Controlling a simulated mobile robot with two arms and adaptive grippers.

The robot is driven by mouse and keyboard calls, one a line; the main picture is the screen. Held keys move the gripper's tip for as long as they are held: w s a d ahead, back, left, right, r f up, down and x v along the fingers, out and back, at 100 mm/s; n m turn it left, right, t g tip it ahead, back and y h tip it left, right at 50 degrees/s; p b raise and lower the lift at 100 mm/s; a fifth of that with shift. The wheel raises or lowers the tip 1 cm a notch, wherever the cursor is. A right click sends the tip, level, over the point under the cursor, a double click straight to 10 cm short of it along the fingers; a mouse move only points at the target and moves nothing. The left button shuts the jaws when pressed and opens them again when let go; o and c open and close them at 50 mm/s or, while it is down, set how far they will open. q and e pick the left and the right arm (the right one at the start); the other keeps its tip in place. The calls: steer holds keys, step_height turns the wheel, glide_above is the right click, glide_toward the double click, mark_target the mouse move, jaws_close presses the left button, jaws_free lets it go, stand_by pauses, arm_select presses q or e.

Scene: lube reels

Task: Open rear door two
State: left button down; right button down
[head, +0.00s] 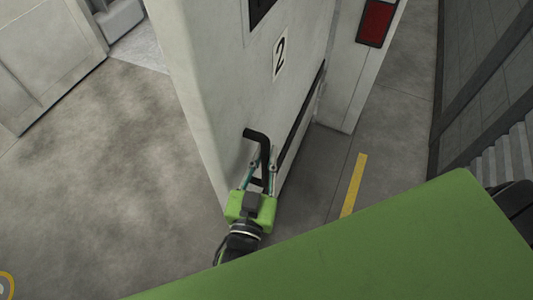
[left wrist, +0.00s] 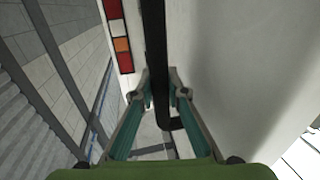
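The white door (head: 235,95) with the number 2 label (head: 280,52) fills the upper middle of the head view. It has a black bar handle (head: 255,135) low on its face, and the handle crosses the left wrist view (left wrist: 155,40) from the top. My left gripper (head: 260,172) is at the handle, with its two teal fingers on either side of the bar. In the left wrist view the fingertips (left wrist: 159,78) appear closed against the bar. My right gripper is not in view.
A dark strip (head: 303,118) runs along the door's right side. Beyond it stands a white post with a red light (head: 376,22). Grey floor (head: 90,150) is clear on the left. A yellow floor line (head: 354,184) and a grey wall (head: 480,75) lie to the right.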

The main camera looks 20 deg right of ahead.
arm_select(q)
steer(key=c, duration=2)
jaws_free()
steer(key=shift+s+a+r, duration=0.1)
steer(key=shift+s+a, duration=0.05)
steer(key=shift+s, duration=0.05)
steer(key=v, duration=1.1)
steer(key=shift+s+a, duration=0.25)
steer(key=shift+s, duration=0.1)
steer(key=s+a+f+g+y, duration=0.1)
steer(key=a+f+g+y, duration=0.15)
steer(key=f, duration=0.95)
steer(key=s+a+f+g+y, duration=0.15)
steer(key=a+f, duration=0.25)
steer(key=f, duration=0.8)
steer(key=s+a+f+g+y, duration=0.1)
steer(key=s+a+f+g, duration=0.15)
steer(key=f, duration=0.85)
steer(key=s+a+f+n+g+y, duration=0.1)
steer(key=s+a+f+g, duration=0.1)
steer(key=s+a+f, duration=0.4)
steer(key=s+a+f+n+g+y+b, duration=0.1)
steer(key=s+a+f+g+y, duration=0.1)
steer(key=s+a+f, duration=0.4)
steer(key=s+a+f+n+g+y, duration=0.1)
steer(key=s+a+f+n+g, duration=0.1)
steer(key=s+a+f, duration=0.4)
steer(key=shift+a+f+g+y, duration=0.4)
steer(key=shift+a+f+g, duration=0.35)
steer(key=shift+a+f, duration=1)
